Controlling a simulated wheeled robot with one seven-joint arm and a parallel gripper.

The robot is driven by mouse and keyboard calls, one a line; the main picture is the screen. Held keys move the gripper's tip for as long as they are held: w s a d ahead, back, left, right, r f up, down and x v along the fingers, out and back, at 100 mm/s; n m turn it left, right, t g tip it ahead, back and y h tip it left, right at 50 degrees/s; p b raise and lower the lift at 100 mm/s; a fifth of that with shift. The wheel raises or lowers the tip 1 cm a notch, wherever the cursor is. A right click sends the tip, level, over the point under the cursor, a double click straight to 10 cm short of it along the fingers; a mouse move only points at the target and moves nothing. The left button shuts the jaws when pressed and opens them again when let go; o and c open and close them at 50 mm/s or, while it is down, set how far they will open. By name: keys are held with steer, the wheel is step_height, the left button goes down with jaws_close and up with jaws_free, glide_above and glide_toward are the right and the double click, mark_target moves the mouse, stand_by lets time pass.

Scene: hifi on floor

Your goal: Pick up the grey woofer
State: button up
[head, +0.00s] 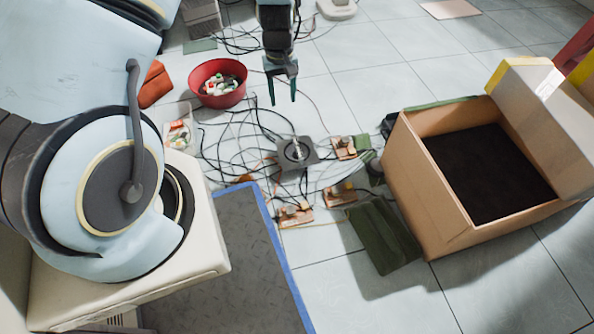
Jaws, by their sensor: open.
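The grey woofer (306,154) looks to be the dark grey square plate with a round middle, lying on the tiled floor near the centre of the head view. A small light object stands on or over its middle; I cannot tell what it is. Black wires lie around it. My gripper (283,89) points down, open and empty, above and behind the woofer in the picture, apart from it. Nothing hides the woofer from this view.
A red bowl (217,84) of small items stands left. Small wooden boards (294,215) with wires lie near the woofer. A dark green pouch (383,236) lies in front. A large open box (410,185) stands right.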

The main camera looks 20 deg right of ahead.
steer(key=b, duration=0.5)
glide_above(297, 146)
step_height(297, 146, down, 12)
steer(key=shift+r, duration=0.1)
step_height(297, 146, down, 5)
steer(key=shift+f+b, duration=0.1)
steer(key=shift+b, duration=0.85)
step_height(297, 146, down, 4)
steer(key=b, duration=0.3)
steer(key=shift+f+b, duration=0.2)
steer(key=shift+b, duration=0.1)
steer(key=shift+f, duration=0.3)
steer(key=shift+f, duration=0.2)
steer(key=shift+c, duration=0.3)
jaws_close()
